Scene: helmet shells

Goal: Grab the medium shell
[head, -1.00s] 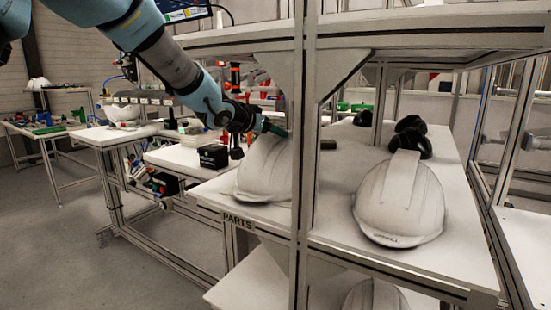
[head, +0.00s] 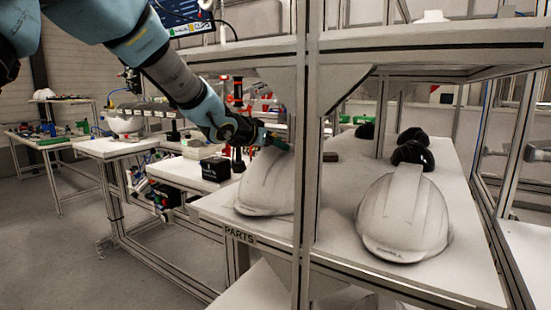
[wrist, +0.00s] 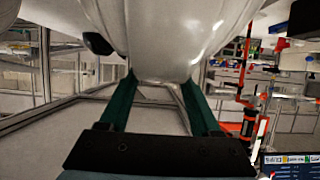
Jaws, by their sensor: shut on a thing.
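A white helmet shell (head: 266,186) stands on the left part of the parts shelf (head: 335,215), partly hidden by the upright post. My gripper (head: 279,141) is at the top of this shell. In the wrist view my gripper's green fingers (wrist: 158,90) reach to a white shell surface (wrist: 165,35) that fills the upper middle, and they are shut on it. The fingertips are partly hidden by the shell. A second white shell (head: 403,218) sits on the right part of the same shelf. I cannot tell from markings which shell is medium.
An upright metal post (head: 306,160) stands close to the right of the held shell. Another shelf level (head: 430,48) lies above. Black ear-cup-like parts (head: 412,152) lie farther back. A black box (head: 215,169) stands to the left.

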